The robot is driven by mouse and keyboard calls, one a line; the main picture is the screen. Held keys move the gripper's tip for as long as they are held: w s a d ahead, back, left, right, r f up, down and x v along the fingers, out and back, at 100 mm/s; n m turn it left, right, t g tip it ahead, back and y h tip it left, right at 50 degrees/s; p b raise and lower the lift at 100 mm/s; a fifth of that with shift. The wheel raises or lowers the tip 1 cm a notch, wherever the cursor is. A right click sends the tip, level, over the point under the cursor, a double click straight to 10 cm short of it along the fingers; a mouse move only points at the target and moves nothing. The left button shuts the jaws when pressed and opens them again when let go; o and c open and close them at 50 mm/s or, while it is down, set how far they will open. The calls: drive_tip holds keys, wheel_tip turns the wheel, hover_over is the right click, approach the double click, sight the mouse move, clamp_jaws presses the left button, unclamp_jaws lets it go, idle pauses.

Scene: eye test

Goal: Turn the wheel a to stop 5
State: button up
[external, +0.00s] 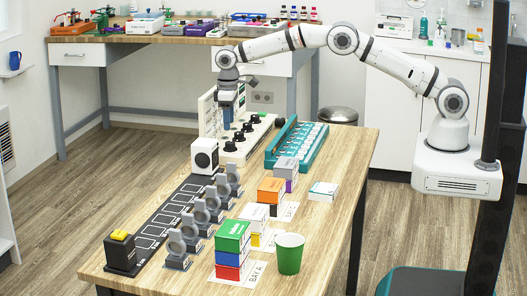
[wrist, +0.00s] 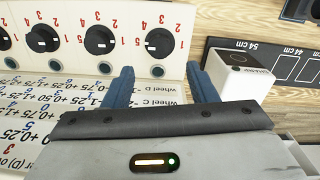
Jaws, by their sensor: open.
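A cream panel carries a row of black wheels, seen in the external view (external: 238,136). I cannot read which wheel is a. My gripper (wrist: 160,70) is open, its blue fingers apart, with nothing between them. In the external view my gripper (external: 227,118) points down over the panel; its exact height is unclear.
A teal rack (external: 300,143) stands right of the panel. Stacked boxes (external: 232,248) and a green cup (external: 289,254) stand nearer.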

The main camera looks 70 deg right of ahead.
sight(229, 143)
wheel_tip(229, 143, down, 7)
drive_tip(key=shift+d+f+p, duration=0.1)
drive_tip(key=shift+f+p, duration=0.1)
drive_tip(key=shift+p, duration=0.3)
drive_tip(key=shift+c, duration=0.5)
drive_tip(key=c, duration=0.9)
drive_tip(key=shift+o, duration=0.2)
drive_tip(key=shift+m+b, duration=0.3)
drive_tip(key=shift+b, duration=0.05)
drive_tip(key=shift+r, duration=0.1)
drive_tip(key=o, duration=1)
drive_tip(key=shift+c, duration=0.2)
drive_tip(key=shift+r+b, duration=0.6)
drive_tip(key=shift+r, duration=3.25)
